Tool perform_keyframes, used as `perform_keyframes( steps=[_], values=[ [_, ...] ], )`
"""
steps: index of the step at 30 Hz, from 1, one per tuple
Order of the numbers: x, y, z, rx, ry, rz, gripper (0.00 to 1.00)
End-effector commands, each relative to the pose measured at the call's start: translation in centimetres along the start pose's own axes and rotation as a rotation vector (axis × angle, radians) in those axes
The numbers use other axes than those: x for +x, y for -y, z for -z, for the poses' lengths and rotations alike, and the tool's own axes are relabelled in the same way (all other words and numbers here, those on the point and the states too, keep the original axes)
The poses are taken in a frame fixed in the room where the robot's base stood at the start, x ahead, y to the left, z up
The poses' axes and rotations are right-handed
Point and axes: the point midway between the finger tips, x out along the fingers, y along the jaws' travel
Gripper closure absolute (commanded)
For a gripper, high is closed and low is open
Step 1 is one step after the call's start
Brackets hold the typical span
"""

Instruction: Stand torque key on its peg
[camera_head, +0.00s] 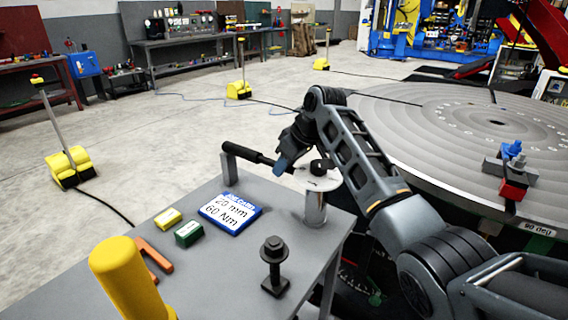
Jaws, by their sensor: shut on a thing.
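The torque key (262,158) has a black handle pointing left, a pale shaft and a round black head (320,167) at its right end. It lies roughly level above the grey table. My gripper (283,160) is shut on its shaft, near the handle; the fingers partly hide the shaft. A grey post (230,170) stands under the handle end. A silver cylinder (315,208) stands under the head end. I cannot tell whether the key touches either support, or which one is its peg.
On the table (215,265) are a blue-edged card (230,212) reading 20 mm and 60 Nm, a yellow block (167,218), a green block (188,233), an orange piece (155,258), a yellow post (130,280) and a black bolt (274,265). A large turntable (440,130) stands behind.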

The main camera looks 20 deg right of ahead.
Motion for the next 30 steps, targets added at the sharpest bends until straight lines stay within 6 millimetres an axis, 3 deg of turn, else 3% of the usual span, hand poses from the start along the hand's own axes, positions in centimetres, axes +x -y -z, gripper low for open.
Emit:
perform_keyframes(
  steps=[5, 6, 15, 20, 28, 30],
  values=[
    [-0.21, -0.06, 0.20, -0.001, -0.005, -0.002, 1.00],
    [-0.20, -0.05, 0.20, -0.001, -0.005, -0.002, 0.76],
    [-0.09, -0.03, 0.09, -0.001, -0.002, -0.001, 0.47],
    [-0.05, -0.02, 0.05, -0.001, -0.001, -0.001, 0.47],
    [0.06, 0.01, -0.07, 0.000, 0.001, 0.000, 0.22],
    [0.04, 0.00, -0.05, 0.000, 0.001, 0.000, 0.21]
  ],
)
